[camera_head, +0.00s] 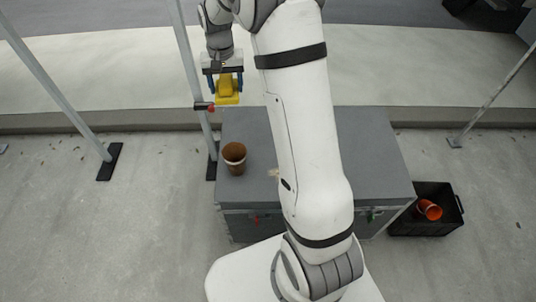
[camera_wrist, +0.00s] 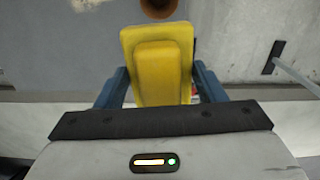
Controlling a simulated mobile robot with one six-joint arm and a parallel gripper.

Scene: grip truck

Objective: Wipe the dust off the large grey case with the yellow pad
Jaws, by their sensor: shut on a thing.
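The large grey case (camera_head: 245,131) stands on the floor in the middle of the head view, partly hidden by my arm. A pale tan patch (camera_head: 273,172) shows on its top beside my arm. My gripper (camera_head: 227,88) is shut on the yellow pad (camera_head: 228,97), above and beyond the case's far left corner, apart from its top. In the wrist view the yellow pad (camera_wrist: 158,65) sits between the blue fingers of my gripper (camera_wrist: 160,85). A corner of the case's grey top (camera_wrist: 50,40) shows at the upper left there.
A brown cup (camera_head: 234,158) stands on the case's left side and shows at the top of the wrist view (camera_wrist: 158,8). A black crate (camera_head: 425,228) with an orange cup (camera_head: 429,209) is right of the case. A metal pole (camera_head: 192,70) rises close to my gripper.

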